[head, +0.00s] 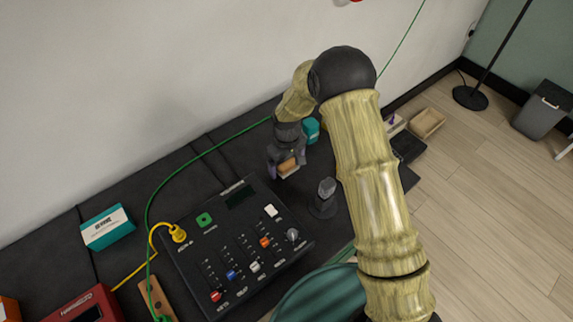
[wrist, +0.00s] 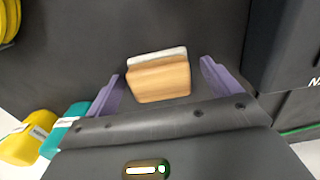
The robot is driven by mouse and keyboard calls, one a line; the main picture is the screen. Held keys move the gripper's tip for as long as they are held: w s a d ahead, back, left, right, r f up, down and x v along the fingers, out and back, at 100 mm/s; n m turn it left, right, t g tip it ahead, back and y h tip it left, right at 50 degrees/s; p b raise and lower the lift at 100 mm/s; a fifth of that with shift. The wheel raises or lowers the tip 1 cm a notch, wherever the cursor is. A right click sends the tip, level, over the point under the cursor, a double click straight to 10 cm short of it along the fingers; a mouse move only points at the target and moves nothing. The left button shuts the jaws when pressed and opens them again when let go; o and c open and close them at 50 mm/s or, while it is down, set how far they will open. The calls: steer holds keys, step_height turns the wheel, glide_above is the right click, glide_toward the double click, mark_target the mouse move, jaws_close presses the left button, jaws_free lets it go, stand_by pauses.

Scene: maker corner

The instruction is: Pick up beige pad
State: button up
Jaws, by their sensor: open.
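The beige pad (wrist: 160,82) is a small tan wood-like block with a whitish layer along its far edge in the wrist view. It sits on the dark surface between the two purple fingers of my gripper (wrist: 163,68), with a visible gap on each side. My gripper is open around it and has not closed on it. In the head view, my gripper (head: 287,168) is low over the dark tabletop, and the pad (head: 288,166) shows as a tan patch between the fingers, partly hidden by them.
A black control box (head: 236,250) with knobs and sliders stands just left of and nearer than my gripper. A dark upright object (head: 325,198) is to the right. A teal item (head: 311,130) is close behind. A teal box (head: 107,227) and green cable (head: 200,155) lie left.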

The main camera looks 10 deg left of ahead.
mark_target(287, 162)
steer(key=shift+c, duration=0.2)
stand_by(0.3)
steer(key=c, duration=1)
steer(key=shift+r, duration=0.1)
steer(key=shift+c, duration=0.2)
step_height(287, 162, up, 10)
